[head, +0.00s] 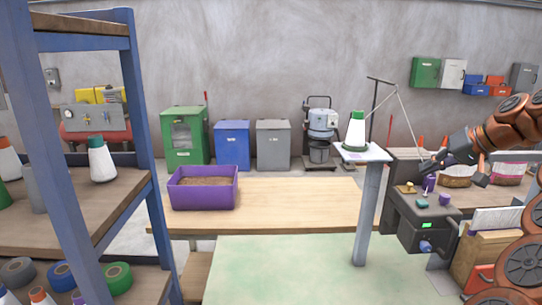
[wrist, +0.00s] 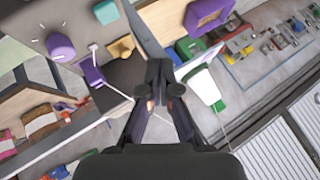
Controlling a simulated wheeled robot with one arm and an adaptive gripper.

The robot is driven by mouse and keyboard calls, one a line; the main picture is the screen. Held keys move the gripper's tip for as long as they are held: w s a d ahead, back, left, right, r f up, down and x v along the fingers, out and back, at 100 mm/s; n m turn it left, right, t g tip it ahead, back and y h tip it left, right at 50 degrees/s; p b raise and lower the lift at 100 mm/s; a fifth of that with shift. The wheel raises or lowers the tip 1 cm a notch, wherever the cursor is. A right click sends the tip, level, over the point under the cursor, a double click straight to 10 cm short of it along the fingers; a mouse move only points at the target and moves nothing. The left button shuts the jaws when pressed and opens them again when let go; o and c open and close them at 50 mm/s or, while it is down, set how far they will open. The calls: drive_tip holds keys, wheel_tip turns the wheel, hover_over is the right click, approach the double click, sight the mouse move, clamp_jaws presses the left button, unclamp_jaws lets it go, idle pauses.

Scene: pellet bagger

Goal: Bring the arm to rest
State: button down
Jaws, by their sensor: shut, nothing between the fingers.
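My arm (head: 508,128), orange and dark, reaches in from the right edge of the head view. My gripper (head: 430,164) hangs above the grey control box (head: 424,236) in that view. In the wrist view my gripper (wrist: 162,92) has its two dark fingers together at the tips, with nothing held. The control box also shows at the upper left of the wrist view, with a purple knob (wrist: 61,46), a teal button (wrist: 106,11) and a yellow part (wrist: 121,47). Whether the gripper touches anything is hard to tell, but it looks apart.
A white and green cone (head: 356,130) stands on a small post-top plate (head: 365,153) left of my gripper, with a thin cord running from it. A purple bin of pellets (head: 203,201) sits on the wooden table (head: 290,205). A blue shelf rack (head: 146,120) stands at left.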

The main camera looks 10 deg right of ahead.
drive_tip(key=s+a+f+n+g, duration=0.1)
drive_tip(key=s+a+n+g, duration=0.15)
drive_tip(key=a, duration=1.35)
drive_tip(key=s+a+f+n+g, duration=0.1)
drive_tip(key=s+a+f, duration=0.2)
drive_tip(key=s+a, duration=0.2)
drive_tip(key=s+a+f+g, duration=0.2)
drive_tip(key=s+a+f, duration=0.1)
drive_tip(key=s+a, duration=0.25)
drive_tip(key=s+f+g+h, duration=0.2)
drive_tip(key=s+f, duration=0.6)
drive_tip(key=s, duration=0.4)
drive_tip(key=s+f+g+h, duration=0.2)
drive_tip(key=s+f, duration=0.7)
drive_tip(key=s, duration=0.3)
drive_tip(key=shift+s+a+m+h, duration=0.15)
drive_tip(key=shift+a+m+h, duration=0.25)
drive_tip(key=shift+a+m, duration=0.05)
